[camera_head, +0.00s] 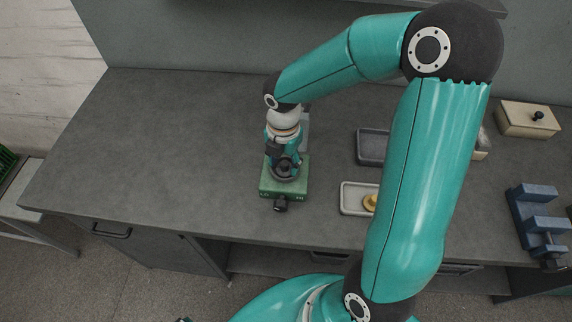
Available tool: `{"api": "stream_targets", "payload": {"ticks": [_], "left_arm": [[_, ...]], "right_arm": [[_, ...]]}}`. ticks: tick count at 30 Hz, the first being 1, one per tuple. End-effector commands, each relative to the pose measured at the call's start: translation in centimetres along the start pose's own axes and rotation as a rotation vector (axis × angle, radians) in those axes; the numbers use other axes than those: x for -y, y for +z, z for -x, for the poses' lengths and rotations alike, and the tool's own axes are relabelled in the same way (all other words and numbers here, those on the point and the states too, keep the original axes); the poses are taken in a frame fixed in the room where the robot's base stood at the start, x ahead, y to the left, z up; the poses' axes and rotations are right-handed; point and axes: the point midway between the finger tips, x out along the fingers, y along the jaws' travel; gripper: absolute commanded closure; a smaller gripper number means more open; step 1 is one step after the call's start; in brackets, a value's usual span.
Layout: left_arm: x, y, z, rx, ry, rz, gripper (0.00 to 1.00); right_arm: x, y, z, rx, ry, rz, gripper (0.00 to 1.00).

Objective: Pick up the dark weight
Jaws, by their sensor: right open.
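My right gripper (284,163) points down over a small green box (266,189) with pale markings on its front. A dark rounded piece (284,174), which looks like the dark weight, shows on top of the box at the fingertips. The gripper covers part of it, and I cannot tell whether the fingers touch it. The right gripper is open. My left gripper is not in view.
A dark knob (280,205) sticks out of the green box's front. To the right are a grey tray (371,146), a pale tray (352,198) with a yellow piece (370,202), a cream box (527,120) and a blue fixture (540,222). The grey bench (150,150) is clear on the left.

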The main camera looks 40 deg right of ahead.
Motion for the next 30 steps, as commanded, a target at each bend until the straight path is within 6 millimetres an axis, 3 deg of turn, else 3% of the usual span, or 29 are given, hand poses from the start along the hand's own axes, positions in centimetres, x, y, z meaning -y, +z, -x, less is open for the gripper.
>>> {"api": "stream_targets", "payload": {"ticks": [5,14,30], "left_arm": [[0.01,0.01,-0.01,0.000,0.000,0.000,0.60],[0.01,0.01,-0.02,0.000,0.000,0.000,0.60],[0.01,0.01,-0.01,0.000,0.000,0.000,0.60]], "right_arm": [[-0.02,0.00,0.01,0.000,0.001,0.000,0.50],[-0.04,0.00,0.04,0.000,0.001,0.000,1.00],[-0.10,0.06,0.87,0.002,0.004,-0.002,1.00]]}}
